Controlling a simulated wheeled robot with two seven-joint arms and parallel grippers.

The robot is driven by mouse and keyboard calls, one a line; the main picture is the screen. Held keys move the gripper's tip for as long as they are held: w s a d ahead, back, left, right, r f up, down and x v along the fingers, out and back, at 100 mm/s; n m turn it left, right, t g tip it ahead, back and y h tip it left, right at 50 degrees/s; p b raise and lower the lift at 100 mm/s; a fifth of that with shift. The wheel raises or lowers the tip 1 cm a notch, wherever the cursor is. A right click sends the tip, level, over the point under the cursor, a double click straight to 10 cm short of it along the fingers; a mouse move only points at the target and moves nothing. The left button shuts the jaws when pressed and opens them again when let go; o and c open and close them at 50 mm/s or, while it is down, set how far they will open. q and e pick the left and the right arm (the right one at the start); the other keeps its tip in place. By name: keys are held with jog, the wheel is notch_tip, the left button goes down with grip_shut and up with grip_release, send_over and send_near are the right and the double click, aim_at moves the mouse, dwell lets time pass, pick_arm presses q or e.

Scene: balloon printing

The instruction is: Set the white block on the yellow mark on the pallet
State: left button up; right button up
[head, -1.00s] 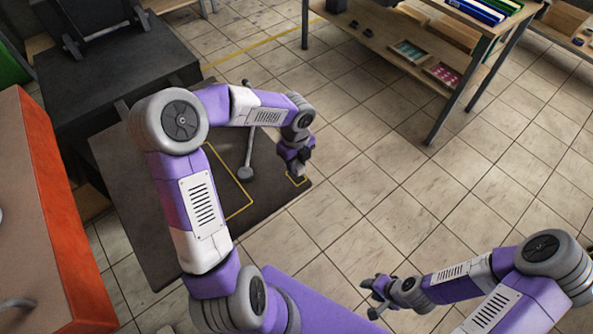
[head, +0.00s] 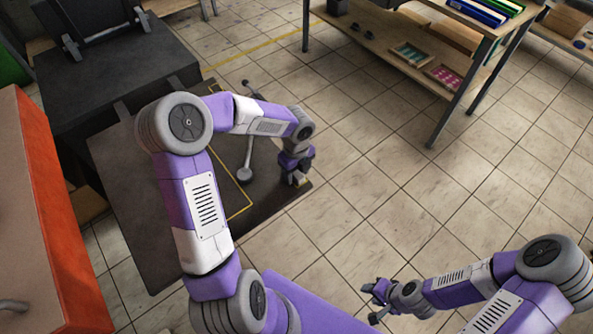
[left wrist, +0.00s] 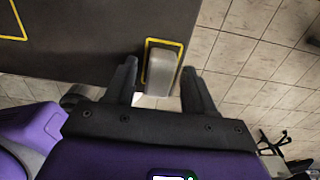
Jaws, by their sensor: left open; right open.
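The white block (left wrist: 163,75) stands within the small yellow mark (left wrist: 148,45) near the edge of the dark pallet (left wrist: 85,35) in the left wrist view. The mark's outline shows around the block's far end and left side. My left gripper (left wrist: 162,92) is open, with one finger on each side of the block. A gap shows at the left finger; the right finger is close, and I cannot tell if it touches. In the head view my left gripper (head: 297,181) is low over the pallet (head: 268,208) corner, hiding most of the mark. My right gripper (head: 370,300) is open and empty above the floor.
A larger yellow outline (head: 240,211) and a grey lever (head: 245,165) are on the pallet. A dark machine (head: 110,75) stands behind it and an orange-sided table (head: 60,210) at left. A shelf table (head: 400,35) is at the back; tiled floor at right is clear.

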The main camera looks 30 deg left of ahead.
aim_at(297, 173)
pick_arm(q)
jog(key=shift+r, duration=0.1)
notch_tip(297, 173, up, 12)
jog(key=p, duration=0.4)
jog(key=s+d+f+n+h, duration=0.2)
jog(key=d+f+n, duration=0.3)
jog(key=d+f, duration=0.25)
jog(key=s+d+f+n+h, duration=0.3)
jog(key=d+f+n, duration=0.25)
jog(key=f, duration=0.25)
jog(key=s+d+f+n, duration=0.3)
jog(key=s+f+n, duration=0.8)
jog(key=n, duration=0.4)
jog(key=shift+f+t+y, duration=0.3)
jog(key=shift+y, duration=0.1)
jog(key=shift+w, duration=0.1)
